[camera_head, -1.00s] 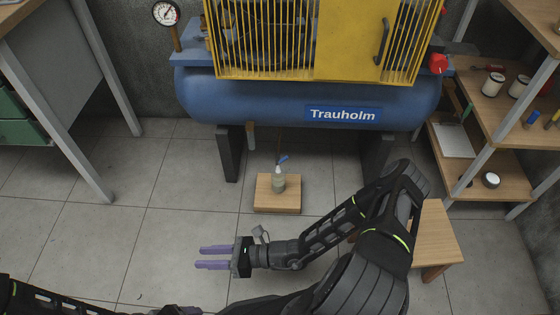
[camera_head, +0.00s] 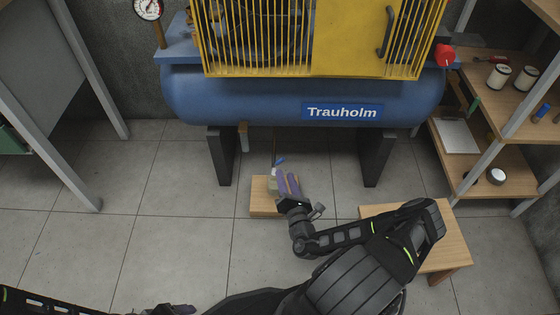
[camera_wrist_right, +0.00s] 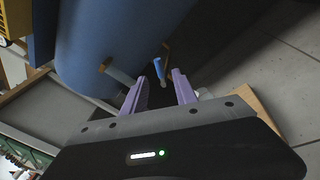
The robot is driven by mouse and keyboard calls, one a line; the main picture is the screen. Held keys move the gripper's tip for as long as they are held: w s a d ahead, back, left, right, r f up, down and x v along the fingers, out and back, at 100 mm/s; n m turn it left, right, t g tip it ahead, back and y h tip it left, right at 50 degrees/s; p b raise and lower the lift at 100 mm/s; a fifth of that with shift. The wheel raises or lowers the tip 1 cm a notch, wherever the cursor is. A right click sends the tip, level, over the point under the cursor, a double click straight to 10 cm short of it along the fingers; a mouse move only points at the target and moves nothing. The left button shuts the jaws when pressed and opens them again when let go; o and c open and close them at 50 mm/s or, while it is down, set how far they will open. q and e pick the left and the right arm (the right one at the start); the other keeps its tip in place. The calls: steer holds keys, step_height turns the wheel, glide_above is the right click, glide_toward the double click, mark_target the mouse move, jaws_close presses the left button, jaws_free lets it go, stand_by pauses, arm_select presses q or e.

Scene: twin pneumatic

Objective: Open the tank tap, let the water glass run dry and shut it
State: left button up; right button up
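The blue tank (camera_head: 270,97) marked Trauholm stands on dark legs. Below it hangs a thin pipe with the tap's small blue lever (camera_head: 280,160). The water glass (camera_head: 272,184) stands under it on a wooden block (camera_head: 262,209), partly hidden by my right gripper; its water level cannot be made out. My right gripper (camera_head: 286,177) points toward the tap, just in front of it. In the right wrist view its purple fingers (camera_wrist_right: 159,77) are apart with the blue lever (camera_wrist_right: 158,68) showing between and beyond them. My left gripper (camera_head: 175,310) is barely in view at the bottom edge.
A low wooden stool (camera_head: 440,240) stands at right, partly behind my right arm. A shelf (camera_head: 500,180) with spools and small items is at far right. A gauge (camera_head: 148,9) is at upper left. A yellow cage (camera_head: 350,40) tops the tank. The floor at left is clear.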

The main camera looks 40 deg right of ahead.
mark_target(280, 161)
steer(key=b+x, duration=0.2)
steer(key=x, duration=0.5)
steer(key=shift+w+d+b, duration=0.1)
steer(key=shift+w+b, duration=0.2)
steer(key=shift+w, duration=0.1)
jaws_close()
